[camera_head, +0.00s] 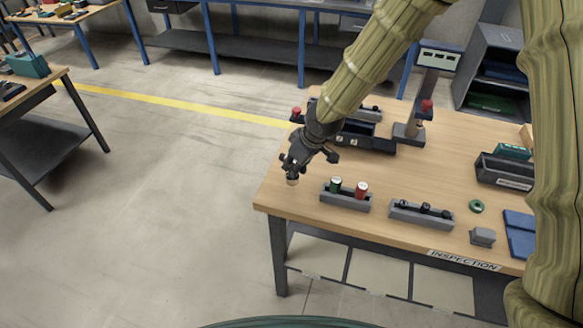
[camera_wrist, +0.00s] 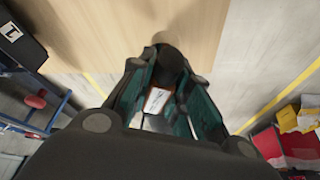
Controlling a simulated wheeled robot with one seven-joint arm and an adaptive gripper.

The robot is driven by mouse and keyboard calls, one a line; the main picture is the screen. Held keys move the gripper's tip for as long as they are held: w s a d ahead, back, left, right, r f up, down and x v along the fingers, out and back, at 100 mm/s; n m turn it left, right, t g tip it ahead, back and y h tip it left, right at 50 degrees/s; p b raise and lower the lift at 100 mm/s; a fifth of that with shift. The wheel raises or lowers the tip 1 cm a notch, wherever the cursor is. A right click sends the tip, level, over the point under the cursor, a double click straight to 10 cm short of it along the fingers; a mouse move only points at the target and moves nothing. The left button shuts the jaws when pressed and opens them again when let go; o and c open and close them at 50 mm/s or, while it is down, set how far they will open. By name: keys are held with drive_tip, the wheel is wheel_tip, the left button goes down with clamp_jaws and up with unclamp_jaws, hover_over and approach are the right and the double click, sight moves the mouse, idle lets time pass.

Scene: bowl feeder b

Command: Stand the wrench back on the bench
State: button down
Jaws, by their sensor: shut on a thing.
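My gripper (camera_head: 291,170) is over the left end of the wooden bench (camera_head: 300,203), pointing down, and its height above the top is hard to judge. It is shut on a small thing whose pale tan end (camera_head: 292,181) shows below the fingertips. In the wrist view, a white patch with red and blue marks (camera_wrist: 157,101) shows between the fingers of my gripper (camera_wrist: 163,80). A dark rounded shape (camera_wrist: 170,57) lies just past the fingertips. Most of the held thing is hidden, so I cannot make out a wrench shape. No wrench shows elsewhere.
A grey rack (camera_head: 345,202) with a green and a red can stands right of the gripper. Another grey rack (camera_head: 420,216) holds dark parts. A black bin (camera_head: 367,138) and a grey stand (camera_head: 407,133) are behind. Bare wood surrounds the gripper's left and front.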

drive_tip(key=shift+w+a+p, duration=0.3)
drive_tip(key=shift+w+a, duration=0.1)
drive_tip(key=shift+a, duration=0.05)
drive_tip(key=shift+f+p, duration=0.6)
drive_tip(key=shift+f, duration=1.2)
drive_tip(key=shift+f, duration=0.1)
drive_tip(key=c, duration=1.3)
unclamp_jaws()
drive_tip(key=b+v, duration=0.2)
drive_tip(key=v, duration=1)
drive_tip(key=shift+d, duration=0.1)
